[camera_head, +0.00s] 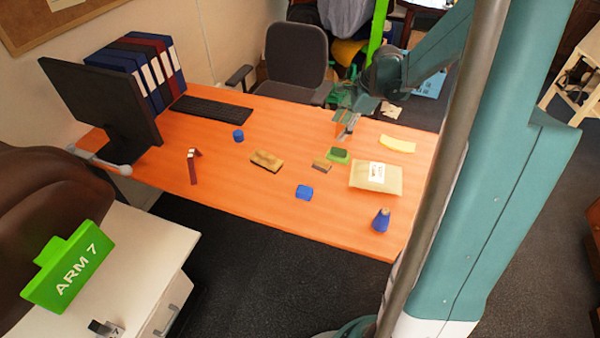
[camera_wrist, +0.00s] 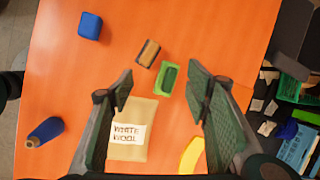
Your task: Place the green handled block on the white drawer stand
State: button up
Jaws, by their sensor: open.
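The green handled block (camera_head: 338,155) lies on the orange desk, with a darker green top. In the wrist view the block (camera_wrist: 167,79) shows ahead, between the lines of the two fingers. My gripper (camera_head: 346,133) is above the far right part of the desk, beyond the block in the head view. The white drawer stand (camera_head: 140,246) is at the lower left of the head view, beside a brown chair. A small dark item stands on its near part.
Close to the block are a small brown-and-grey block (camera_head: 321,166) and a White Wool packet (camera_head: 362,183). A yellow piece (camera_head: 397,144), blue block (camera_head: 304,192), blue cone (camera_head: 381,222) and brown brush (camera_head: 266,160) also lie on the desk. A green ARM 7 sign (camera_head: 65,265) overlaps the stand's left side.

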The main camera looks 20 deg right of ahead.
jog(key=s+a+r+n+t+h, duration=0.1)
jog(key=s+a+r+n, duration=0.45)
jog(key=a, duration=0.35)
jog(key=s+a+r+n+h, duration=0.1)
jog(key=s+a+r+n, duration=0.45)
jog(key=a, duration=0.25)
jog(key=s+a+r+n+t, duration=0.2)
jog(key=s+a+r+n, duration=0.1)
jog(key=s+a+n, duration=0.8)
jog(key=shift+s+a+n+t, duration=0.35)
jog(key=shift+s+n, duration=0.35)
jog(key=shift+s, duration=0.65)
jog(key=shift+d, duration=0.1)
jog(key=shift+c, duration=1.2)
jog(key=shift+w, duration=0.1)
